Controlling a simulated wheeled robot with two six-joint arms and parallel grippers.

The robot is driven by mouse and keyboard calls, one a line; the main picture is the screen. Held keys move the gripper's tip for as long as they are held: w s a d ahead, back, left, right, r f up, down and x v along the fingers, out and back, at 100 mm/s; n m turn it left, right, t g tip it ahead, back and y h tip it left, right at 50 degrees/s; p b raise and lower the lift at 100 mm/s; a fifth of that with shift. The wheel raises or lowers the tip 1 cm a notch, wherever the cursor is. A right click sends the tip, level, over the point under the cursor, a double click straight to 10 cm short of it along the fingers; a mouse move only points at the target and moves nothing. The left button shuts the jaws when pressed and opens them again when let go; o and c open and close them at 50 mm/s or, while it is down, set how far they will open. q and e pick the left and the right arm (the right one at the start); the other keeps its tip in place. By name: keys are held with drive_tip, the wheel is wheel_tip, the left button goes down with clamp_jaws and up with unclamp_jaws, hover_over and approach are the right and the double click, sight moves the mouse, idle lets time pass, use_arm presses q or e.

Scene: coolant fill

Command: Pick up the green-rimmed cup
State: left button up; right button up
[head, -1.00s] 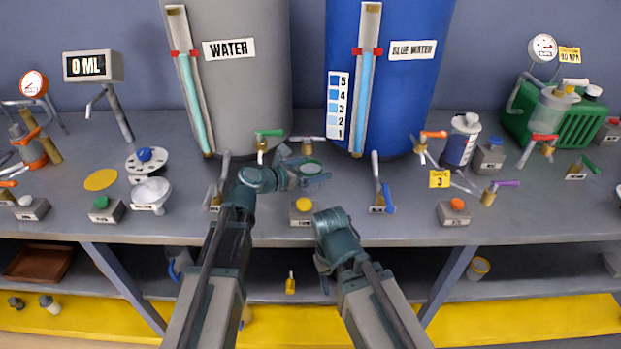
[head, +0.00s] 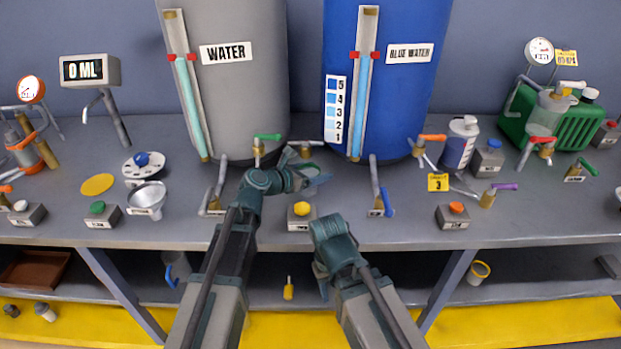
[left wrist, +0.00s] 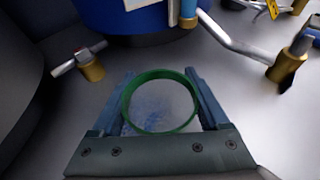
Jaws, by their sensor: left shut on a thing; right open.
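The green-rimmed cup (left wrist: 160,104) sits between the two fingers of my left gripper in the left wrist view, its round green rim facing the camera. My left gripper (left wrist: 160,98) is shut on it, with a finger against each side. In the head view my left gripper (head: 312,180) is over the bench in front of the gap between the two tanks. The cup cannot be made out clearly there, behind the gripper. Whether its base touches the bench is unclear. My right gripper (head: 322,278) is open at the bench's front edge, mostly hidden by its own arm.
The grey water tank (head: 235,90) and the blue water tank (head: 400,100) stand behind. Taps surround my left gripper, including a green-handled one (head: 264,140) and a blue-handled one (head: 386,200). A yellow-button box (head: 301,214) stands in front. Bare bench lies right of it.

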use_arm(q)
wheel_tip(320, 180, up, 10)
drive_tip(key=p, duration=1)
drive_tip(key=shift+r, duration=0.1)
